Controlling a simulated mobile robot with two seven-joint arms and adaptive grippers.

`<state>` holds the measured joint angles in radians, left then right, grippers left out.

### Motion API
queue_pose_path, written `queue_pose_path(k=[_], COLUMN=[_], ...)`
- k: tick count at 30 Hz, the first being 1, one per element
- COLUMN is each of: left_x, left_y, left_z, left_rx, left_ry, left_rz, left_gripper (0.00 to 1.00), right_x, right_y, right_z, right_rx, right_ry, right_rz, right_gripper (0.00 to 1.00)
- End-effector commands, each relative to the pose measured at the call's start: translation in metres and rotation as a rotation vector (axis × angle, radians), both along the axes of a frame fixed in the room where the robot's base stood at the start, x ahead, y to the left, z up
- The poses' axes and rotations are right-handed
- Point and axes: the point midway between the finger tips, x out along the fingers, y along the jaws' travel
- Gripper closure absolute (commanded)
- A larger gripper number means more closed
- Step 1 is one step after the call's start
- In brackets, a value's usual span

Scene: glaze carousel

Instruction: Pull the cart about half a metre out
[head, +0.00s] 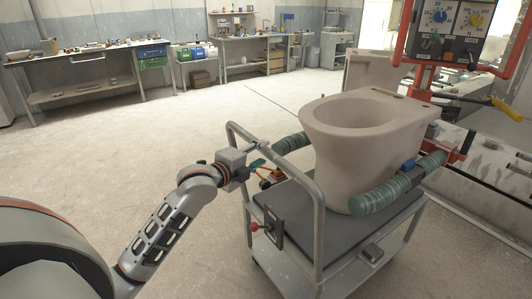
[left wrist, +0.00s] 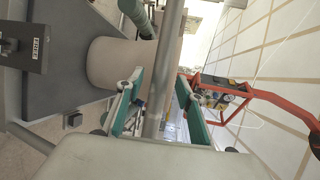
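The cart (head: 342,235) has a grey tubular handle (head: 319,222) on its near left side and a dark top deck. A pale, unglazed toilet bowl (head: 355,150) stands on the deck. My left gripper (head: 254,164) is at the handle in the head view. In the left wrist view its two green-padded fingers (left wrist: 160,102) are spread apart, with the handle bar (left wrist: 171,45) running between them. The fingers do not look closed on the bar. The bowl (left wrist: 110,62) shows behind it. My right gripper is in neither view.
Green padded clamp arms (head: 405,182) flank the bowl. They belong to an orange frame with a control panel (head: 447,32) at the right. A red knob (head: 254,226) sits on the cart's side. Workbenches (head: 85,58) line the back wall. The floor (head: 150,130) left of the cart is clear.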

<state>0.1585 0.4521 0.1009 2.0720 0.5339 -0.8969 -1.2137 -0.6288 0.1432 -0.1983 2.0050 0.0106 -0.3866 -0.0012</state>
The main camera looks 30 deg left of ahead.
Motion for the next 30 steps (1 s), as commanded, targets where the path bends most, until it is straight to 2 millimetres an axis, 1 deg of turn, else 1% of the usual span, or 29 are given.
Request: queue_pose_path(k=[1, 3, 7, 11, 17, 18, 20, 21, 22, 30], left_x=[0.008, 0.016, 0.026, 0.03, 0.03, 0.03, 0.03, 0.03, 0.03, 0.028], left_y=[0.0, 0.0, 0.0, 0.0, 0.0, 0.0, 0.0, 0.0, 0.0, 0.002], left_z=[-0.002, -0.003, -0.005, -0.006, -0.006, -0.006, -0.006, -0.005, -0.005, -0.005], left_rx=[-0.003, -0.002, -0.001, -0.001, -0.001, -0.001, -0.001, -0.001, -0.001, 0.001], left_ry=[-0.001, -0.001, 0.0, 0.001, 0.0, 0.0, 0.0, 0.0, 0.0, 0.001], left_rz=[0.0, 0.001, 0.0, 0.0, -0.001, -0.001, -0.001, -0.001, -0.001, 0.0], left_gripper=[0.63, 0.63, 0.63, 0.63, 0.63, 0.66, 0.81, 0.92, 0.99, 1.0], right_x=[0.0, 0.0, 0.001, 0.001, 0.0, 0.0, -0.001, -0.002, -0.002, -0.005], right_y=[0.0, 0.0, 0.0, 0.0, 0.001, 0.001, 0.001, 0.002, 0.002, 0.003], right_z=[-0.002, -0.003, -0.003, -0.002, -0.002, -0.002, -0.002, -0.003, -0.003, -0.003], right_rx=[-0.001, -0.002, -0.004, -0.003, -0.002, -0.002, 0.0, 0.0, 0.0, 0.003], right_ry=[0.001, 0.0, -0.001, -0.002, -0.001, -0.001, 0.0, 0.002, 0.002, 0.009], right_rz=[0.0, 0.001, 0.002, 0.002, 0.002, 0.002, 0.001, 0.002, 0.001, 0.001], right_gripper=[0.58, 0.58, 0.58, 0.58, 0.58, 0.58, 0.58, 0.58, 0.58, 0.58])
